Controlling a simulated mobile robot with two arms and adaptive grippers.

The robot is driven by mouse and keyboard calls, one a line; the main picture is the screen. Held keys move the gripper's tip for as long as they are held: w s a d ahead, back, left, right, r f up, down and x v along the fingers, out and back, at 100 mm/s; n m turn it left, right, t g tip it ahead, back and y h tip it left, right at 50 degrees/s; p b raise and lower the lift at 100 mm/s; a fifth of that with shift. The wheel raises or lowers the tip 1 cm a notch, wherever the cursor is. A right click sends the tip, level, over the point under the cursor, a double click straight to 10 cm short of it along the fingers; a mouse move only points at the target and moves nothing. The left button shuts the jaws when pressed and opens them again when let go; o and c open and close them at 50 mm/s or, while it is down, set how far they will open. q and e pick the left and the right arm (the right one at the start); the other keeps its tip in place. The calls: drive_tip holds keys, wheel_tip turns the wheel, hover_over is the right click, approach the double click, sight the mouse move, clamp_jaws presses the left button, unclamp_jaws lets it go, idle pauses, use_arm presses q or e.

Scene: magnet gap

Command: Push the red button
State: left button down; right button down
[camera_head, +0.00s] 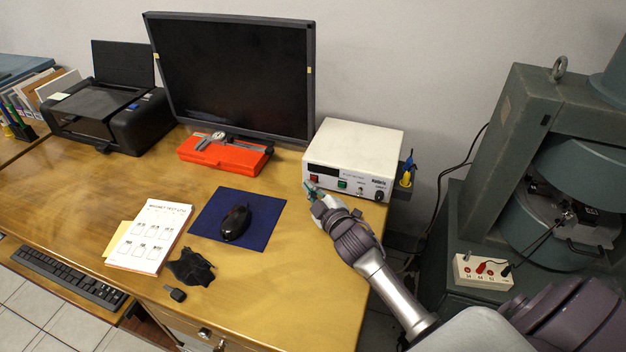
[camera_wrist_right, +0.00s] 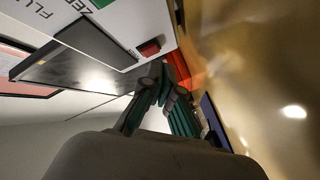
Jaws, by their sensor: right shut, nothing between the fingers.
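The red button (camera_head: 314,177) is at the lower left of the front panel of a white meter box (camera_head: 355,142). It also shows in the right wrist view (camera_wrist_right: 149,48), on the panel beside the dark display. My right gripper (camera_head: 309,187) is shut and empty. Its fingertips are just below and left of the red button in the head view. In the right wrist view the fingertips (camera_wrist_right: 164,78) are close to the button, and I cannot tell whether they touch it. My left gripper is not in view.
A green switch (camera_head: 342,184) sits right of the red button. A red case (camera_head: 222,154) with calipers lies left of the box, before the monitor (camera_head: 235,75). A mouse (camera_head: 235,222) rests on a blue mat (camera_head: 263,208). A large green magnet machine (camera_head: 500,150) stands at the right.

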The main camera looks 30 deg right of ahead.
drive_tip(key=shift+w+d, duration=0.1)
drive_tip(key=shift+d, duration=0.05)
idle(0.4)
drive_tip(key=shift+w+d, duration=0.2)
drive_tip(key=shift+d, duration=0.1)
idle(0.5)
drive_tip(key=shift+s+a+p, duration=0.35)
drive_tip(key=shift+a+p, duration=0.05)
drive_tip(key=shift+a, duration=0.05)
drive_tip(key=shift+s+a, duration=0.2)
drive_tip(key=shift+a, duration=0.05)
drive_tip(key=shift+s+a+p, duration=0.85)
drive_tip(key=shift+s+a, duration=0.95)
drive_tip(key=shift+a, duration=0.2)
